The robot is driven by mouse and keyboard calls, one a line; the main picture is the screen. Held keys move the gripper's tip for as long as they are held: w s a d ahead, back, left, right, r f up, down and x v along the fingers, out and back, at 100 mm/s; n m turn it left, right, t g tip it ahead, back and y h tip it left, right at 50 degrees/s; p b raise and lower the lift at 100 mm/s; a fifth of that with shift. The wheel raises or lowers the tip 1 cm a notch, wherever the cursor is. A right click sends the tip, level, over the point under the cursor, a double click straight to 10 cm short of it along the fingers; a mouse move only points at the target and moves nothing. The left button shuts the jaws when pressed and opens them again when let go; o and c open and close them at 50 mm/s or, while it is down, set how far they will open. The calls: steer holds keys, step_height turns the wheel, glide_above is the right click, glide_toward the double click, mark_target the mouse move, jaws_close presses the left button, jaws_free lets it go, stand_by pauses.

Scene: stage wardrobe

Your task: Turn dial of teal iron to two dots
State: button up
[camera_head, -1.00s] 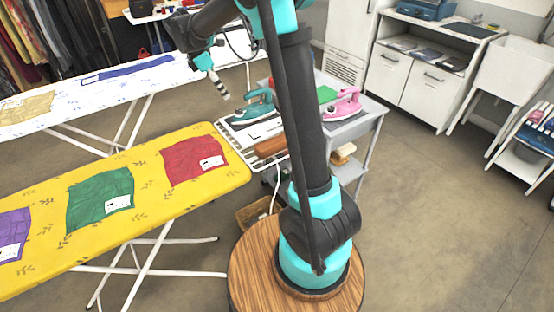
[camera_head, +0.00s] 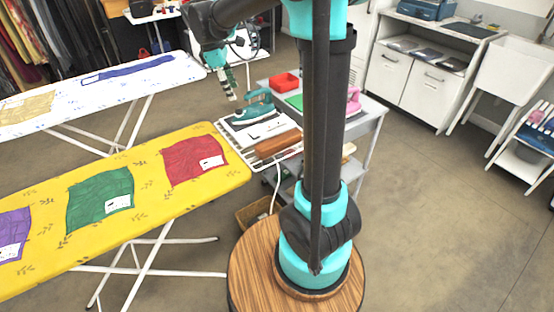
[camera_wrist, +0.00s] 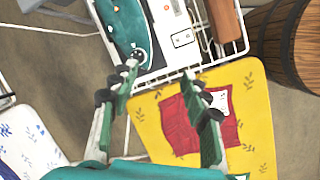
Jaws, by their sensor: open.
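The teal iron (camera_head: 257,107) rests on the white wire rack at the left end of the grey cart. In the wrist view, part of the teal iron (camera_wrist: 124,25) shows at the top. A small round part with a pale face, which looks like its dial (camera_wrist: 139,55), sits near the left fingertip. I cannot make out dots on it. My gripper (camera_wrist: 162,70) is open with nothing between its fingers. In the head view, my gripper (camera_head: 232,97) points down just left of the iron. I cannot tell whether a finger touches the dial.
A white wire rack (camera_head: 226,131) holds a brown block (camera_head: 278,143) beside the iron. The yellow ironing board (camera_head: 140,170) lies close in front.

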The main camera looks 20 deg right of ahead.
steer(key=s+d+f+m+t+y, duration=0.1)
steer(key=s+d+f+m, duration=0.3)
steer(key=s, duration=0.7)
steer(key=s+d+f+m+t+y, duration=0.1)
steer(key=s+d+f+m+t, duration=0.1)
steer(key=s+d+f+m, duration=0.3)
steer(key=s+f+m, duration=0.4)
steer(key=s+f, duration=0.2)
steer(key=shift+f+m+y, duration=0.25)
steer(key=shift+m+y, duration=0.05)
steer(key=shift+y, duration=0.1)
steer(key=shift+d, duration=0.1)
